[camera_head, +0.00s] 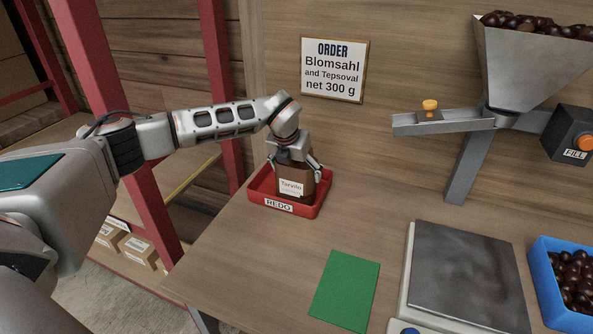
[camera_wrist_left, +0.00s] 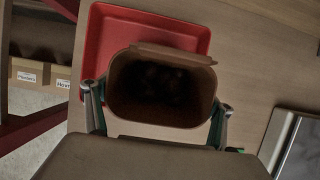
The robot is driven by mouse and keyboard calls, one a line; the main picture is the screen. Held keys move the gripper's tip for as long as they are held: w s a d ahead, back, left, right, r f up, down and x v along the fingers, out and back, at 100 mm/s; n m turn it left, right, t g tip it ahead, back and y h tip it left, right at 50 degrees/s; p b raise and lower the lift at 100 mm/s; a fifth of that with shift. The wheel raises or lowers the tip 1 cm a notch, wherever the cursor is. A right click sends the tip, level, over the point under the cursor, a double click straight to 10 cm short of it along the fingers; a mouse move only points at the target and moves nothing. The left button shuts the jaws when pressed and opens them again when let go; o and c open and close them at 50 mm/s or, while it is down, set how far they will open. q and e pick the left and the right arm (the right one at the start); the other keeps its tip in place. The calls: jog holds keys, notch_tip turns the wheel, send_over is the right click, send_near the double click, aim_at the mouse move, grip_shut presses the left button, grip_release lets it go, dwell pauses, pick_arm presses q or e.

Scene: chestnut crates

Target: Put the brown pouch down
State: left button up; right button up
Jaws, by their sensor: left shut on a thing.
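The brown pouch (camera_head: 297,183) carries a white label reading "Tarvilo". My left gripper (camera_head: 298,171) is shut on it from above, a finger on each side. The pouch is upright, in or just above the red tray (camera_head: 279,206) marked "REDO"; I cannot tell whether its base touches the tray floor. In the left wrist view the open top of the pouch (camera_wrist_left: 162,62) shows a dark inside with faint round shapes, and the red tray (camera_wrist_left: 110,35) lies behind it. My right gripper is not seen.
A green mat (camera_head: 345,291) and a scale with a grey plate (camera_head: 468,280) lie on the table. A blue crate of chestnuts (camera_head: 546,290) stands at the right. A hopper (camera_head: 527,65) with a chute is at the back, near an order sign (camera_head: 334,69). Table between tray and mat is clear.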

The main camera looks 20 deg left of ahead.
pick_arm(q)
jog(key=o, duration=1.4)
jog(key=shift+o, duration=0.2)
jog(key=shift+r, duration=0.2)
notch_tip(320, 180, up, 11)
jog(key=b, duration=0.2)
send_over(291, 184)
jog(key=shift+s+f, duration=0.1)
jog(key=shift+s, duration=0.2)
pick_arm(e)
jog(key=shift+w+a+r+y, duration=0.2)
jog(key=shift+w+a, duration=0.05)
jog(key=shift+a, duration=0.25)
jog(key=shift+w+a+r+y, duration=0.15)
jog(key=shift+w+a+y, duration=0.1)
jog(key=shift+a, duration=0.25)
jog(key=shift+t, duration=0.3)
